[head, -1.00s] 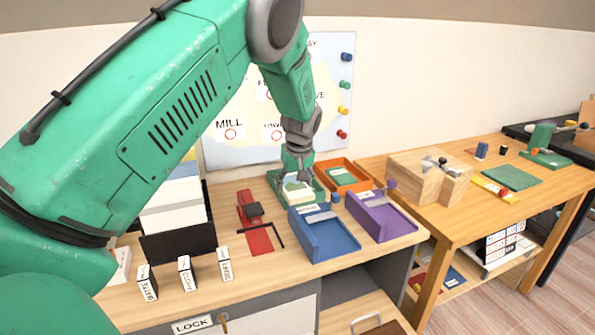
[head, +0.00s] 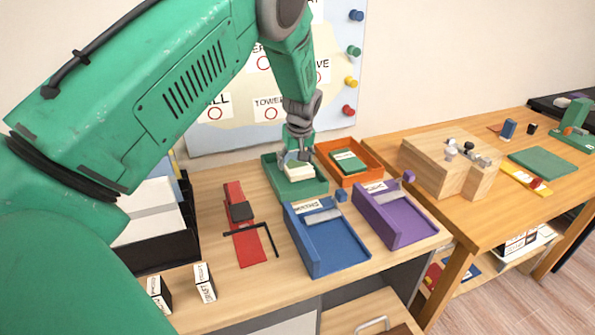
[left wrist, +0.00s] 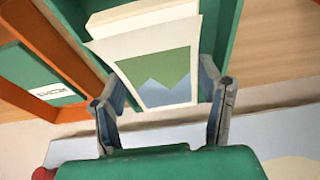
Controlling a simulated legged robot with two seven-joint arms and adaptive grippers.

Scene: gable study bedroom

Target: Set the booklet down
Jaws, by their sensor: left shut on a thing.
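My left gripper (head: 298,157) is over the green tray (head: 318,187) at the back of the near desk. In the left wrist view the left gripper (left wrist: 165,85) is shut on the booklet (left wrist: 162,52), a pale booklet with a green and blue picture on its cover, between its two fingers. A pale stack (left wrist: 130,18) shows just beyond the booklet, with the green tray wall around it. In the head view pale paper (head: 299,172) shows under the fingers inside the tray; whether the booklet touches the stack I cannot tell. My right gripper is not in view.
An orange tray (head: 372,163) with a green booklet stands right of the green tray. A blue tray (head: 340,262) and a purple tray (head: 405,228) stand in front. A red stand (head: 243,225) is to the left. A wooden block (head: 440,170) sits on the right table.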

